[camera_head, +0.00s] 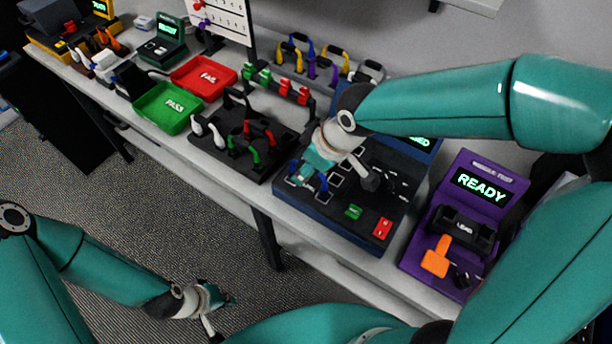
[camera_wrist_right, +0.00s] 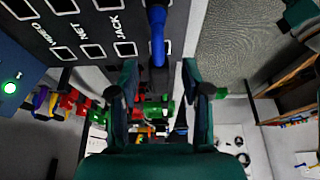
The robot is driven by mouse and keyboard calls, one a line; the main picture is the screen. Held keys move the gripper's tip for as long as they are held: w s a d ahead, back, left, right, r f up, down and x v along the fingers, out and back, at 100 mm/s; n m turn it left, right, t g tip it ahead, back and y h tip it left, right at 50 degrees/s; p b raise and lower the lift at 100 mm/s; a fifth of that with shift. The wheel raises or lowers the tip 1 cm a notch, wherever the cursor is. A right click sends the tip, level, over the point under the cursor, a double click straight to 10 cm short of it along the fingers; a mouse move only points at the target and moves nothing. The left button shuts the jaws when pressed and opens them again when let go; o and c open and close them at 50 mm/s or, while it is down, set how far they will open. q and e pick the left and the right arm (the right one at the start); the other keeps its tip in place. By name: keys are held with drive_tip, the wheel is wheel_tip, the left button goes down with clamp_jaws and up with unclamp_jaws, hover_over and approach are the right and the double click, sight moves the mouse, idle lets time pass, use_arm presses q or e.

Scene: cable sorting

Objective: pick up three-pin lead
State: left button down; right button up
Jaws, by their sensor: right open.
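I cannot tell for sure which lead is the three-pin one. A blue plug or lead (camera_wrist_right: 158,35) stands at the blue test station's dark panel (camera_wrist_right: 98,28), just beyond and between my right fingers in the right wrist view. My right gripper (camera_head: 312,172) is over the left part of that station in the head view. Its fingers are apart in the right wrist view (camera_wrist_right: 160,88), with a gap to the blue plug. My left gripper (camera_head: 222,307) hangs low over the carpet, away from the bench; its fingers are too small to read.
A black rack (camera_head: 222,155) with red, green and grey leads stands left of the station. The green PASS tray (camera_head: 150,121) and red FAIL tray (camera_head: 186,88) lie farther left. A purple READY tester (camera_head: 490,207) stands right. My right arm covers part of the station.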

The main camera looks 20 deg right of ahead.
drive_tip(key=shift+f, duration=0.3)
clamp_jaws()
drive_tip(key=shift+r, duration=0.15)
wheel_tip(320, 180, up, 23)
drive_tip(key=p, duration=0.3)
idle(0.9)
drive_tip(key=shift+w, duration=0.1)
